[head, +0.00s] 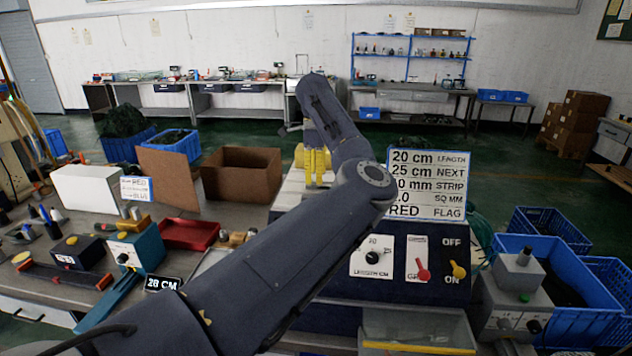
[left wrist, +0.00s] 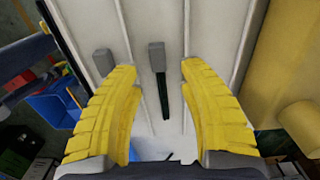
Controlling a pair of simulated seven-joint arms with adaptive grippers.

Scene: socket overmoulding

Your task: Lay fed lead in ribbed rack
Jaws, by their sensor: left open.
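My left gripper (head: 316,168) hangs fingers-down over the pale top of the machine in the head view, partly behind my own arm. In the left wrist view its yellow ribbed fingers (left wrist: 160,112) are apart, with nothing held between them. Below and between them a dark lead (left wrist: 162,98) with a grey block-shaped end (left wrist: 157,56) lies on a white surface with thin raised ribs (left wrist: 207,30), which looks like the ribbed rack. A second grey block (left wrist: 102,62) sits to its left. I cannot tell the gripper's height above the lead. My right gripper is not in view.
A sign (head: 427,185) stands on the machine, above a dark panel with a dial (head: 373,257) and red and yellow switches. A clear bin (head: 415,325) is below. A yellow cylinder (left wrist: 285,60) stands right of the ribs. Brown box (head: 240,175) and red tray (head: 188,234) are left.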

